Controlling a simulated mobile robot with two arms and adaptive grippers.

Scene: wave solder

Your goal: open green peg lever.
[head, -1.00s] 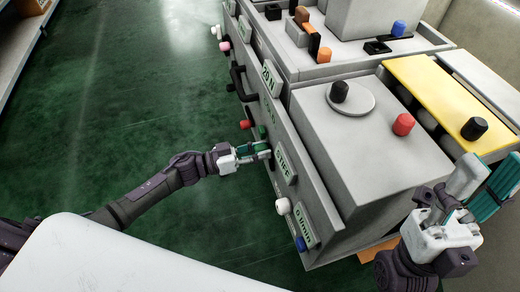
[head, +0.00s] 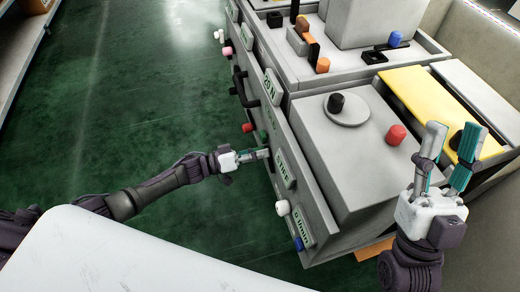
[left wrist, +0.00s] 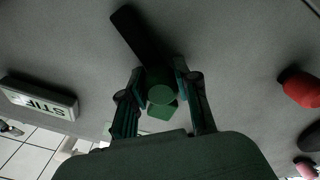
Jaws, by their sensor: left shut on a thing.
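The green peg (left wrist: 161,94) sits on a dark lever bar (left wrist: 136,34) against the grey machine face in the left wrist view. The bar runs up and to the left from the peg. My left gripper (head: 265,154) reaches the side of the machine in the head view. In the left wrist view its two fingers (left wrist: 160,90) are shut on the green peg, one on each side. My right gripper (head: 452,130) is open and empty, raised in front of the machine's right part. The peg's base is partly hidden.
A STIFF label (left wrist: 38,98) is left of the peg in the left wrist view. A red knob (left wrist: 299,88) is to the right. A white knob (head: 282,207) and a black handle (head: 242,88) stick out of the same face. The green floor (head: 120,100) left of the machine is clear.

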